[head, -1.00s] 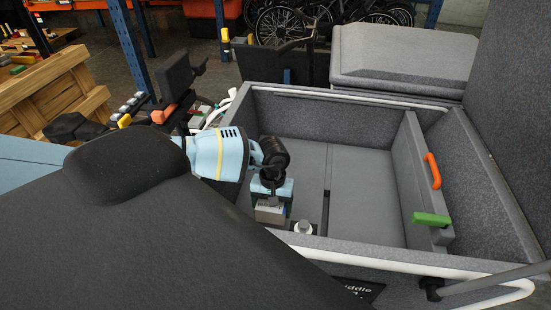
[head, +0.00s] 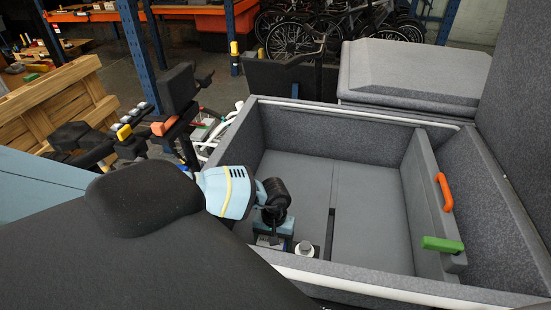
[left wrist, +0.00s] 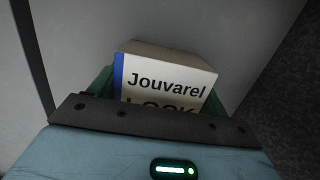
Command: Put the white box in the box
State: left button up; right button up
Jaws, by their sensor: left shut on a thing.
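The white box (left wrist: 165,82) is a small carton with a blue edge and "Jouvarel" print, seen close up in the left wrist view. My left gripper (head: 274,236) is shut on it, at the near left corner of the large grey cargo box (head: 330,122). My right gripper is not in view.
The cargo box's middle floor is clear. Handlebars stand at left.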

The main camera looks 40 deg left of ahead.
pick_arm(q)
jog(key=shift+f, duration=0.15)
jog(key=o, duration=1.2)
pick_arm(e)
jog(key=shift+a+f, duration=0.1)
pick_arm(q)
jog(key=shift+w+r, duration=0.15)
jog(key=shift+r, duration=0.45)
jog(key=r, duration=0.1)
jog(key=r+p, duration=0.1)
jog(key=r, duration=0.3)
jog(key=shift+w+a+p, duration=0.15)
jog(key=shift+w+p, duration=0.2)
notch_tip(320, 180, up, 5)
jog(key=shift+w+a+f, duration=0.1)
jog(key=shift+w+a, duration=0.05)
jog(key=shift+r, duration=0.75)
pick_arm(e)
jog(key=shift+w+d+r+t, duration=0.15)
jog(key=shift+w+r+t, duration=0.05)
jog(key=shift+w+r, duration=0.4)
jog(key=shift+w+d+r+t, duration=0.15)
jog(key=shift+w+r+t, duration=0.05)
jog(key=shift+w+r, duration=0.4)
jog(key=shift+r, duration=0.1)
